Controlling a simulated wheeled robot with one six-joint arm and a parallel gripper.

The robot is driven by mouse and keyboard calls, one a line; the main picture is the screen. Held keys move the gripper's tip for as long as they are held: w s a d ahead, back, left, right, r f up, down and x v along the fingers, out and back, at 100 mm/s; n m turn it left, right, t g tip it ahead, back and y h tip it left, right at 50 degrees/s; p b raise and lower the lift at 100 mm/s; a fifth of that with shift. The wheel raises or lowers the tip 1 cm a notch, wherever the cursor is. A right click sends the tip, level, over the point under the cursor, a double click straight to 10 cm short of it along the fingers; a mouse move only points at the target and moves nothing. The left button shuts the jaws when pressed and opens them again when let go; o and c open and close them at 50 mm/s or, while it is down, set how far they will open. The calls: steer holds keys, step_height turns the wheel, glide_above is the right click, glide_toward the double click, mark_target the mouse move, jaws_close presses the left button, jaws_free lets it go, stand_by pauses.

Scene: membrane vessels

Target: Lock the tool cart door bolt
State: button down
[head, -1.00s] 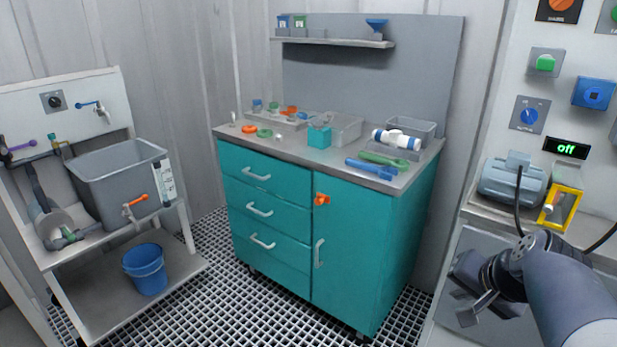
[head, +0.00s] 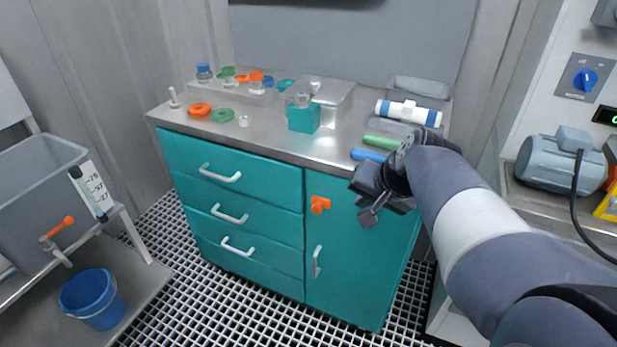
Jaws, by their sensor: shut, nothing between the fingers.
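The orange door bolt (head: 319,204) sits at the upper left of the tool cart's teal door (head: 340,245), close to the seam with the drawers. Its knob is small, and I cannot tell its exact lock position. A white vertical handle (head: 316,262) is below it on the door. My gripper (head: 369,217) is shut and empty, in front of the door's upper right, to the right of the bolt and apart from it in the picture. My arm reaches in from the right and hides the cart's right side.
The cart top (head: 265,143) holds a teal block (head: 303,117), colored rings, a clear box and a white-blue cylinder (head: 408,112). A grey motor (head: 560,160) stands on the right bench. A blue bucket (head: 92,298) is at lower left. The grating floor before the cart looks clear.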

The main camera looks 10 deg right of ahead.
mark_target(314, 205)
steer(key=shift+f, duration=0.1)
steer(key=w+a+f+b, duration=0.1)
steer(key=w+f, duration=0.1)
steer(key=f, duration=0.1)
steer(key=w+a+f+b, duration=0.1)
steer(key=w+a+f, duration=0.1)
steer(key=w+f, duration=0.1)
steer(key=w+a+f+b, duration=0.1)
steer(key=w+f, duration=0.1)
steer(key=f, duration=0.1)
steer(key=shift+w+a, duration=0.3)
steer(key=shift+a+r, duration=0.1)
steer(key=w+a+p, duration=0.1)
steer(key=w+a, duration=0.1)
steer(key=shift+a+p, duration=0.3)
steer(key=shift+a, duration=0.05)
stand_by(0.5)
